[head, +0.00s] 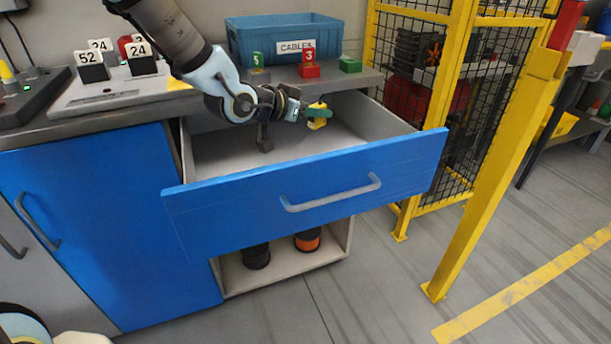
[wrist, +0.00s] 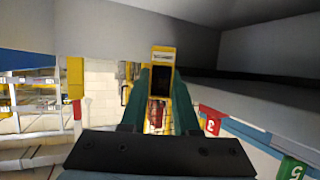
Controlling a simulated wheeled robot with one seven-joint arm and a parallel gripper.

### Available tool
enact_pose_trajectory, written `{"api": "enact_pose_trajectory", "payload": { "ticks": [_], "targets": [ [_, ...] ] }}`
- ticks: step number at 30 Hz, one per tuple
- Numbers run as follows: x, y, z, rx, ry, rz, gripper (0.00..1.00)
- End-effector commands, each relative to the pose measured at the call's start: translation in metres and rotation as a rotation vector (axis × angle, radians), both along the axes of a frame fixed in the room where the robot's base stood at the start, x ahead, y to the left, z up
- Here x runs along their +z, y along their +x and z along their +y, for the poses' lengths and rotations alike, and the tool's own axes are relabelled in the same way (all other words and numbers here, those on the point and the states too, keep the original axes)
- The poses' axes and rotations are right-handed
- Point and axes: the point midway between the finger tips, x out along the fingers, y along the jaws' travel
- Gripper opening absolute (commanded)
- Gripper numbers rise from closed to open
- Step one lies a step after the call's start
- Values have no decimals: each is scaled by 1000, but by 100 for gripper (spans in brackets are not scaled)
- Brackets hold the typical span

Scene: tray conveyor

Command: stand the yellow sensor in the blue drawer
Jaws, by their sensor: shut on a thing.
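The yellow sensor (head: 318,124) is between the green fingers of my gripper (head: 316,113). My gripper is shut on it and holds it over the inside of the open blue drawer (head: 305,190), toward the drawer's right and back. In the wrist view the sensor (wrist: 162,52) shows a yellow body with a dark face between the two fingertips (wrist: 161,72). The drawer is pulled well out, and its grey floor shows. The sensor looks apart from the floor in the head view. My arm hides part of the drawer's back left.
On the worktop behind the drawer stand a blue CABLES crate (head: 262,45), a red block (head: 308,66) marked 3 and green blocks (head: 350,65). Number signs (head: 92,72) stand at left. A yellow fence (head: 457,70) and post (head: 500,170) rise at right. The drawer floor looks mostly clear.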

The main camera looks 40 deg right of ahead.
Motion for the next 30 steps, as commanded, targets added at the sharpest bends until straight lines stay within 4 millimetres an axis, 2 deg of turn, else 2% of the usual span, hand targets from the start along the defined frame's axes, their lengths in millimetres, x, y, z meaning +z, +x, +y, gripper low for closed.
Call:
{"api": "enact_pose_trajectory", "payload": {
  "ticks": [1,5,8,15,21,27,30],
  "targets": [
    [-10,0,0,0,0,0,0],
    [-18,0,0,0,0,0,0],
    [-31,0,0,0,2,5,0],
    [-70,0,0,0,1,3,0],
    [-85,0,0,0,0,2,0],
    [-112,-1,0,0,2,3,0],
    [-116,0,0,0,0,0,0]
  ]
}}
